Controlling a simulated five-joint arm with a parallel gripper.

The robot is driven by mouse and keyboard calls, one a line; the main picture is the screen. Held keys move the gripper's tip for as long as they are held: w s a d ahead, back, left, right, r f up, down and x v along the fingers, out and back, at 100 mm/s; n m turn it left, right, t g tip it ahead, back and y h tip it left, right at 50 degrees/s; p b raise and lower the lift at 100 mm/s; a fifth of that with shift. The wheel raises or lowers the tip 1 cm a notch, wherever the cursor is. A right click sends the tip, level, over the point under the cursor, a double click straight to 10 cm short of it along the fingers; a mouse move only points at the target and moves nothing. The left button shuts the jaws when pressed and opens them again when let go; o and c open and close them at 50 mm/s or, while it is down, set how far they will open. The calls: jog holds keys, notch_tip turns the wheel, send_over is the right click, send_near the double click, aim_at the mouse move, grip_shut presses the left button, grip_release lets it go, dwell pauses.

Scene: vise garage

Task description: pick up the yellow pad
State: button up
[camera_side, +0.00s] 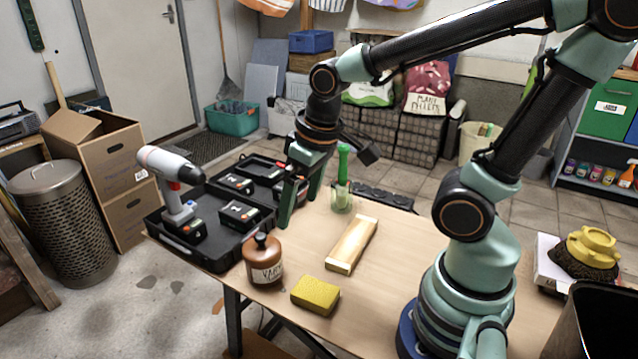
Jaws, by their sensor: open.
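The yellow pad (315,295) lies flat near the front edge of the wooden table, in front of a wooden block and to the right of a brown bottle. It looks like a sponge with a rough top. My gripper (297,215) is open and empty, pointing down near the right side of the black tool case. It is behind the pad and up to its left, well apart from it. The pad is fully visible.
The brown bottle (263,260) stands close left of the pad. The wooden block (352,246) lies behind it. A green-handled tool in a glass (342,185) stands farther back. The black case (207,252) with a drill (177,190) fills the table's left side.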

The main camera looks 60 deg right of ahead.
notch_tip(320, 180, down, 7)
jog(key=s+a+g, duration=0.2)
jog(key=g, duration=0.1)
send_over(309, 288)
jog(key=shift+n, duration=0.3)
notch_tip(309, 288, down, 6)
jog(key=shift+w+a+f, duration=0.1)
jog(key=shift+w+a, duration=0.05)
jog(key=shift+d+f, duration=0.2)
jog(key=shift+f, duration=2.5)
jog(key=c, duration=1.3)
